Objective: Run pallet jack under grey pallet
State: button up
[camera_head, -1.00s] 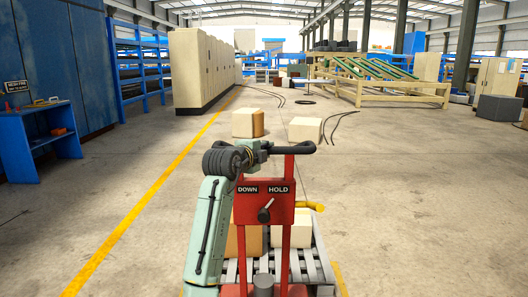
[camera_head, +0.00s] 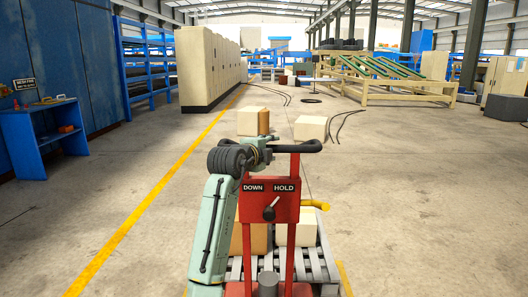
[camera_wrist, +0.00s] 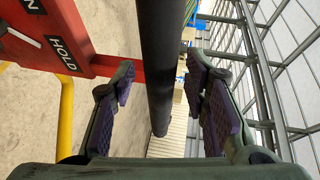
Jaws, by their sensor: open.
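The red pallet jack (camera_head: 270,213) stands upright in front of me in the head view, with a panel marked DOWN and HOLD, a lever and a dark handle bar (camera_head: 298,147). The grey slatted pallet (camera_head: 318,264) lies low just beyond the jack's mast and carries a brown box and a cream box. The jack's forks are hidden, so I cannot tell how far they reach under it. My gripper (camera_head: 262,150) is at the handle. In the wrist view my gripper (camera_wrist: 160,72) is open, with the dark bar (camera_wrist: 160,50) passing between its fingers.
A cream and brown box (camera_head: 253,121) and a cream box (camera_head: 310,128) are on the floor ahead. Tall cream cabinets (camera_head: 208,65) and a blue bench (camera_head: 42,140) stand left, beside a yellow floor line (camera_head: 150,203). A wooden roller frame (camera_head: 385,88) stands far right.

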jog(key=v, duration=1.1)
jog(key=shift+s+a, duration=0.15)
jog(key=shift+s, duration=0.1)
